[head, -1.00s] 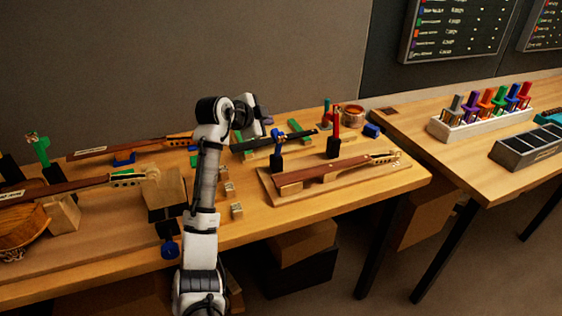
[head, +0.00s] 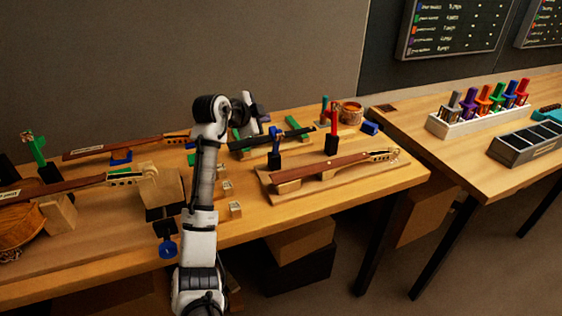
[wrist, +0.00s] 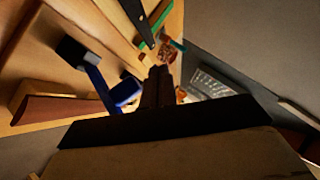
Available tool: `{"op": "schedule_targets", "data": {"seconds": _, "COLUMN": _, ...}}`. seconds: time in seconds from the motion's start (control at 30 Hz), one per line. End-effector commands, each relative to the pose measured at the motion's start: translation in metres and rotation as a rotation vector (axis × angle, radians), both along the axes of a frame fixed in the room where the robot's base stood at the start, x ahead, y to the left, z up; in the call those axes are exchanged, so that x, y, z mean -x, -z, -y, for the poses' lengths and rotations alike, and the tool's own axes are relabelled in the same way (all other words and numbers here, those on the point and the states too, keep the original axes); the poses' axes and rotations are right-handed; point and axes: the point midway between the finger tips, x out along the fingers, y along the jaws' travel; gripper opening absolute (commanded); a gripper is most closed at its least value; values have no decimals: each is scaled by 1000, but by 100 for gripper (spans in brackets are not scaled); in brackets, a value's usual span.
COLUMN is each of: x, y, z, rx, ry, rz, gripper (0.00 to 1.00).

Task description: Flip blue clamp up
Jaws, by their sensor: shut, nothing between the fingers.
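A blue clamp (head: 275,143) with a black base stands on the bench, left of the violin neck on its board (head: 330,167). Its blue part points up from the base. A blue clamp also shows in the wrist view (wrist: 97,82), left of my fingers, with a dark block at its end. Another blue clamp (head: 167,247) sits low at the bench's front edge, left of my arm. My gripper (wrist: 160,78) is shut and empty in the wrist view, just right of the blue piece and apart from it. In the head view its fingertips cannot be made out.
A red clamp (head: 332,130) stands upright right of the blue one. A dark fingerboard (head: 292,135) lies behind it. A blue block (head: 370,128) and a round pot (head: 351,112) are at the back right. Small wooden blocks (head: 235,210) lie near the front.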

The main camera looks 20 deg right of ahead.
Motion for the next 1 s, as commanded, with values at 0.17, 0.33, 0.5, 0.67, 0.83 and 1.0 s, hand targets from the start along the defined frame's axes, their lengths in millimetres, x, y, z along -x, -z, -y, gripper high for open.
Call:
{"op": "schedule_targets", "data": {"seconds": 0.17, "x": 0, "y": 0, "z": 0, "rx": 0, "ry": 0, "rz": 0, "gripper": 0}}
{"op": "schedule_targets", "data": {"seconds": 0.33, "x": 0, "y": 0, "z": 0, "rx": 0, "ry": 0, "rz": 0, "gripper": 0}}
{"op": "schedule_targets", "data": {"seconds": 0.5, "x": 0, "y": 0, "z": 0, "rx": 0, "ry": 0, "rz": 0, "gripper": 0}}
{"op": "schedule_targets", "data": {"seconds": 0.67, "x": 0, "y": -4, "z": 0, "rx": 0, "ry": 0, "rz": 0, "gripper": 0}}
{"op": "schedule_targets", "data": {"seconds": 0.83, "x": 0, "y": -12, "z": 0, "rx": 0, "ry": 0, "rz": 1, "gripper": 0}}
{"op": "schedule_targets", "data": {"seconds": 1.0, "x": 0, "y": -17, "z": 0, "rx": 0, "ry": 0, "rz": 1, "gripper": 0}}
